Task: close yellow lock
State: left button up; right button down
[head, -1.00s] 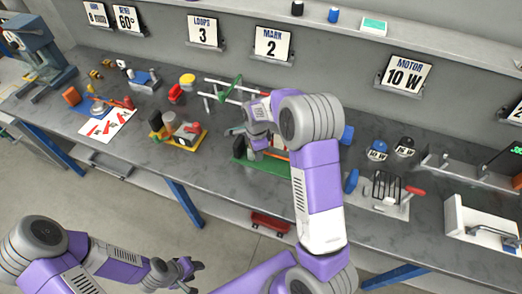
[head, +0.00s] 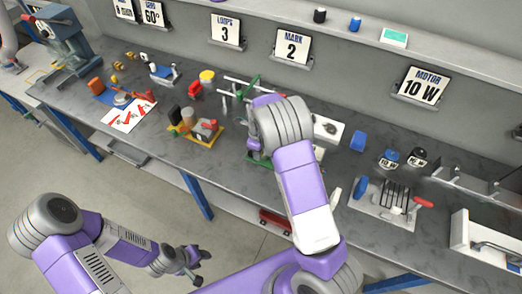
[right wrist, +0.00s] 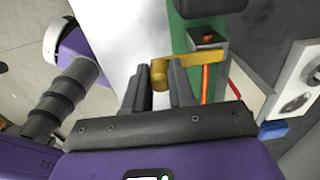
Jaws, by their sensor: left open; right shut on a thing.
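The yellow lock (right wrist: 208,56) shows in the right wrist view as a yellow bar with a round stub, beside a small grey block (right wrist: 207,38) on a green base (right wrist: 200,12). My right gripper (right wrist: 165,72) is shut on the yellow lock, with the stub between its fingers. In the head view my right gripper (head: 254,150) is over the green base (head: 262,163) at the bench middle; my arm hides the lock there. My left gripper (head: 193,266) is open and empty in front of the bench, away from the lock.
A yellow-based fixture (head: 196,138) stands left of my right gripper, and a rack with green and metal rods (head: 240,90) is behind it. A white panel with a dark knob (head: 328,128) is to the right. A wire-rack fixture with a red handle (head: 385,200) stands further right.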

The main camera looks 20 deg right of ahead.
dwell(0.5)
jog(key=c, duration=0.9)
grip_release()
jog(key=shift+c, duration=0.2)
jog(key=shift+r, duration=0.1)
notch_tip(320, 180, up, 7)
jog(key=shift+r+p, duration=0.2)
jog(key=shift+p, duration=0.2)
